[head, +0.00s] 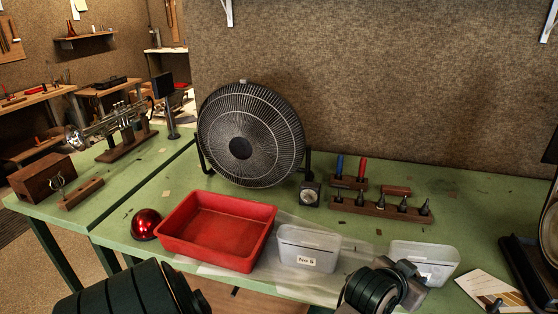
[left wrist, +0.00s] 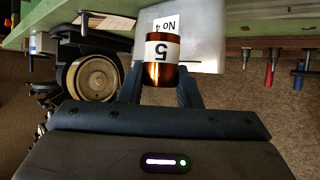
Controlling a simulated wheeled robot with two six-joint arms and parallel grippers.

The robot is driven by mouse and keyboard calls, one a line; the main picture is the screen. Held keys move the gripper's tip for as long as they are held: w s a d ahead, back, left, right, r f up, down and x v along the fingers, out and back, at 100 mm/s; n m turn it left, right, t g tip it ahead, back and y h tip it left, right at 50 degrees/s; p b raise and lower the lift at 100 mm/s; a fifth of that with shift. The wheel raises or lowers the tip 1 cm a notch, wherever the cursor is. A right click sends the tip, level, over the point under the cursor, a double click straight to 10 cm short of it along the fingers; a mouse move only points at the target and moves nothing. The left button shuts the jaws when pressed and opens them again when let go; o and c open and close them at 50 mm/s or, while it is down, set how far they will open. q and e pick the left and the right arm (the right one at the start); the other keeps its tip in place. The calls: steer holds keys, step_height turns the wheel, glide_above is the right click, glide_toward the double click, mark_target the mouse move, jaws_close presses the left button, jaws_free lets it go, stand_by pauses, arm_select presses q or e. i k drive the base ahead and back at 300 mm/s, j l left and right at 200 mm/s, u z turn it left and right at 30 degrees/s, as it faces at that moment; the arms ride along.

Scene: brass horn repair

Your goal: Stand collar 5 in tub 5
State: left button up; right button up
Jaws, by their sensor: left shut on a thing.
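Collar 5 (left wrist: 160,74) is a shiny copper-brown cylinder with a white label reading 5. My left gripper (left wrist: 161,84) is shut on it in the left wrist view. Behind it there is a pale grey tub (left wrist: 205,30) labelled No 4. In the head view my left gripper (head: 402,268) is in front of that right-hand tub (head: 438,252) and partly covers it; the collar is hidden there. Tub 5 (head: 308,240), grey and labelled No 5, stands left of my gripper; I see nothing in it. My right gripper is not in view.
A red tray (head: 215,255) stands left of tub 5, with a red dome (head: 146,224) beyond it. A black fan (head: 250,135) and a wooden tool rack (head: 375,207) stand behind. A dark device (head: 516,258) and a paper card (head: 490,288) are at right.

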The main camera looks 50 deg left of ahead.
mark_target(309, 264)
steer(key=u, duration=1.35)
